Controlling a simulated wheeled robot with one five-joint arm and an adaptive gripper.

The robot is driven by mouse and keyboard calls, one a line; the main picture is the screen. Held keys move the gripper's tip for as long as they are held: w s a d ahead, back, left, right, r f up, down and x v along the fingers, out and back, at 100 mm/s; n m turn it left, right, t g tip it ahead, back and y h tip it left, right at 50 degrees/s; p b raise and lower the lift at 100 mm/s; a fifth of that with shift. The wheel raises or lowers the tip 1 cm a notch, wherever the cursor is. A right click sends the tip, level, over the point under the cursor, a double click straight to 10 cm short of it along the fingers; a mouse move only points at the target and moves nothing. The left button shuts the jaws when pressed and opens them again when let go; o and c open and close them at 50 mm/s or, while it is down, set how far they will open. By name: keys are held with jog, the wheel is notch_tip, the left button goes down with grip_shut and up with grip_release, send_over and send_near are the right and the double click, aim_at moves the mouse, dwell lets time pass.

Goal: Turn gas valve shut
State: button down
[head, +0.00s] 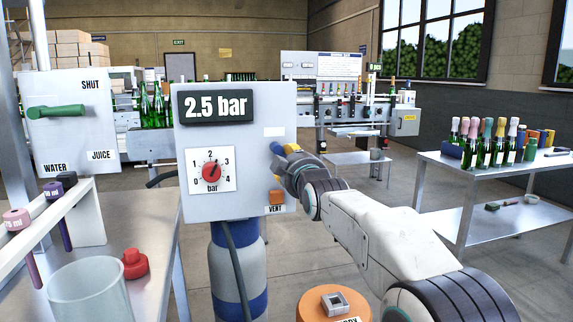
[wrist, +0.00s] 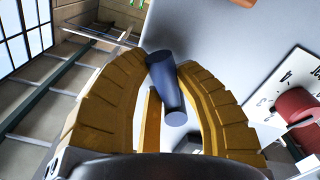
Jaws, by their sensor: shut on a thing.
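The grey gas panel (head: 235,122) stands at centre in the head view, with a display (head: 216,107) reading 2.5 bar. The gas valve's dark blue handle (head: 277,148) sits on the panel's right side, mostly covered by my gripper (head: 286,151). In the wrist view the handle (wrist: 168,85) is a dark blue bar between the yellow fingers of my gripper (wrist: 160,65). The fingers are shut on it. The handle's mount and any open or shut marking are hidden.
A red pressure knob (head: 211,170) and an orange VENT button (head: 277,197) are on the panel face. A box with a green lever (head: 56,111) stands left. A bench with bottles (head: 500,162) stands right. An orange-topped stand (head: 333,306) is below my arm.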

jog(key=shift+d+r+n+b, duration=0.15)
jog(key=shift+r+n+b, duration=0.2)
jog(key=shift+n, duration=0.65)
jog(key=shift+r, duration=0.15)
jog(key=c, duration=1.2)
grip_release()
jog(key=shift+c, duration=0.2)
jog(key=o, duration=0.4)
jog(key=shift+c, duration=0.2)
jog(key=s+d, duration=0.2)
jog(key=s, duration=0.9)
jog(key=shift+s, duration=0.35)
jog(key=shift+o, duration=0.2)
jog(key=shift+d, duration=0.1)
